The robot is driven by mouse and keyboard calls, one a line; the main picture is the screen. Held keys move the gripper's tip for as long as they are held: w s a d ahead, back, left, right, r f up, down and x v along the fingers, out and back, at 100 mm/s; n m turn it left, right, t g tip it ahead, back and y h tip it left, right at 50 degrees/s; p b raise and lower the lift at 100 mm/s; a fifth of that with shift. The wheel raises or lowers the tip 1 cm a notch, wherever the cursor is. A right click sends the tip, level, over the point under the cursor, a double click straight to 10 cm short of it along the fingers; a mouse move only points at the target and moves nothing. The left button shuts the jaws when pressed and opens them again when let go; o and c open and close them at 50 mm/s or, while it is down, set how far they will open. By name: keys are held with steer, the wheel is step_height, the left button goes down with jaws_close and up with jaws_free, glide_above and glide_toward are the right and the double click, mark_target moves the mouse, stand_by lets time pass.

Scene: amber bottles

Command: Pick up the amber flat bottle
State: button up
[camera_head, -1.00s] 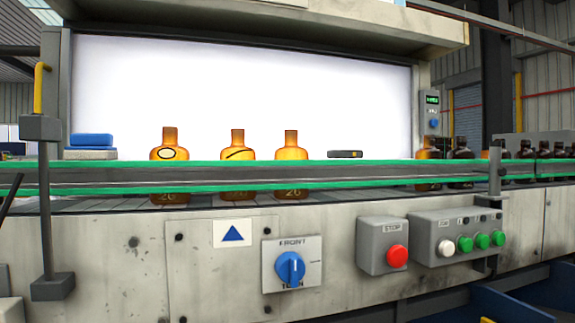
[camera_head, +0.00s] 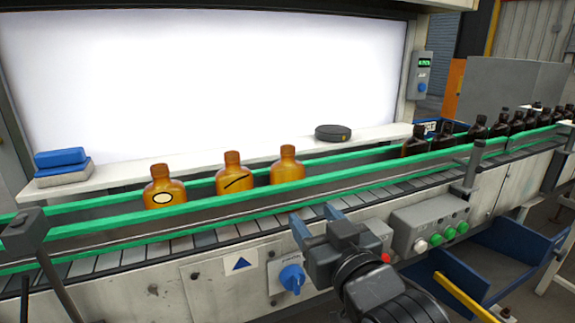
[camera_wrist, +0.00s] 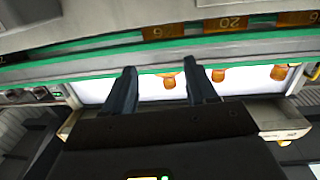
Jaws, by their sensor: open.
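Three amber bottles stand upright in a row on the conveyor: a left one with a dark-ringed oval mark (camera_head: 164,188), a middle one with a dark slash (camera_head: 235,178), and a right one with no mark visible (camera_head: 288,168). The task's name does not single one out. The front guard rail hides their lower parts in the head view. My gripper (camera_head: 317,219) is open and empty, in front of the rail, lower right of the bottles. The wrist view is upside down; an amber bottle (camera_wrist: 168,81) shows beyond and between my fingers (camera_wrist: 164,78), apart from them.
Green-edged rails (camera_head: 220,219) run along the conveyor. Several darker bottles (camera_head: 478,129) stand farther right. A blue and grey block stack (camera_head: 62,168) and a black round object (camera_head: 333,132) lie on the back ledge. A control box (camera_head: 437,227) is right of my gripper.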

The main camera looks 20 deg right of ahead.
steer(key=p, duration=0.2)
glide_toward(290, 151)
steer(key=w, duration=0.3)
steer(key=shift+m, duration=0.3)
steer(key=w, duration=0.2)
steer(key=w+p, duration=0.1)
steer(key=w, duration=0.2)
steer(key=w+d+p, duration=0.1)
steer(key=w, duration=0.2)
steer(key=shift+w+f, duration=0.1)
steer(key=shift+w, duration=0.15)
jaws_close()
